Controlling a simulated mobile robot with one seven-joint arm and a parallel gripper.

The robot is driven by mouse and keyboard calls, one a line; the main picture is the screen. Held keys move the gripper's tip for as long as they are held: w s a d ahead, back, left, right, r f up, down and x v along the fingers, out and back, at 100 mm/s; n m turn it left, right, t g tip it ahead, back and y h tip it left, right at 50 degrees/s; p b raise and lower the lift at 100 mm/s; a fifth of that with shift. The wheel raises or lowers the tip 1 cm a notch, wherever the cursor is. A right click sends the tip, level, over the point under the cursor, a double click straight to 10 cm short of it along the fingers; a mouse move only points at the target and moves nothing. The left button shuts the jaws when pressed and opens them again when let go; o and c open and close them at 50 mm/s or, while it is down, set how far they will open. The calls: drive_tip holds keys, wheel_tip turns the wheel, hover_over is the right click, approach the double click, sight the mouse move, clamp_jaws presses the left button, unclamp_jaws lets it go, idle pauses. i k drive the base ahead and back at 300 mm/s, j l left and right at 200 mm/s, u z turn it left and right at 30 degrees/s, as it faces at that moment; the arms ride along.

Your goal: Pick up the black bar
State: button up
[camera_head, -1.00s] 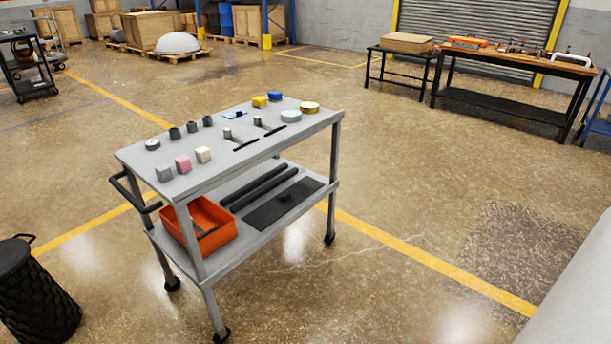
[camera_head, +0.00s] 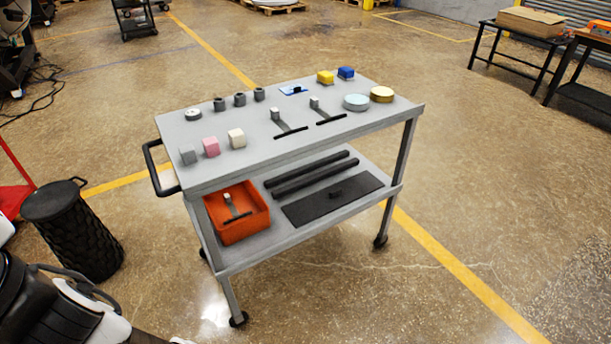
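Several black bars are on the grey two-shelf cart (camera_head: 400,118). Two short thin black bars lie on its top, a left one (camera_head: 291,132) and a right one (camera_head: 331,119), each next to a grey stem with a pale block. Two long black bars, a rear one (camera_head: 306,168) and a front one (camera_head: 316,178), lie side by side on the lower shelf. I cannot tell which of these the task names. My gripper is not in view.
The cart top also holds pink (camera_head: 211,147), cream and grey cubes, dark cylinders, and round discs (camera_head: 357,102). An orange bin (camera_head: 238,222) and a flat black plate (camera_head: 332,201) share the lower shelf. A black basket (camera_head: 72,229) stands left; floor right is clear.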

sight(280, 178)
drive_tip(key=i+l, duration=0.25)
drive_tip(key=l+u, duration=0.3)
drive_tip(key=l, duration=0.45)
drive_tip(key=k+l+u, duration=0.1)
drive_tip(key=l+u, duration=0.2)
drive_tip(key=l, duration=0.4)
drive_tip(key=i+l+u, duration=0.35)
drive_tip(key=l, duration=0.3)
drive_tip(key=i, duration=1.45)
